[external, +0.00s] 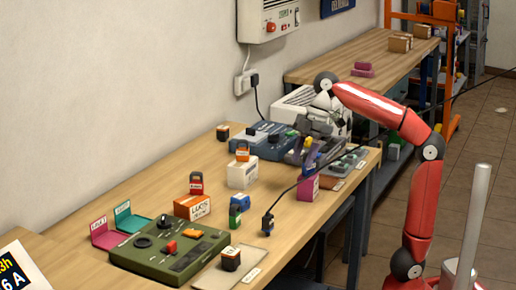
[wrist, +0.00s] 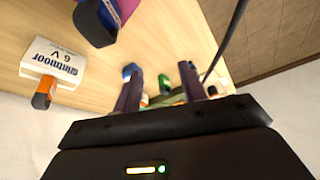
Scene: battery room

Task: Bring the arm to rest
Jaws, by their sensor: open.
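My red arm (external: 427,195) reaches up from the lower right and bends over the bench. My gripper (external: 312,157) points down over the back part of the bench, above and behind the magenta box (external: 307,188). In the wrist view, the two dark fingers of my gripper (wrist: 160,82) stand apart. A green item (wrist: 164,84) shows between them, seemingly beyond the fingers. I see nothing held. The fingertips are partly lost among the devices behind them in the external view.
The wooden bench (external: 130,205) holds an olive device (external: 170,252), a blue device (external: 262,137), a white block (external: 242,174) and an orange box (external: 192,207). A black cable with a plug (external: 268,223) crosses near my gripper. A wall charger (external: 268,18) hangs behind.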

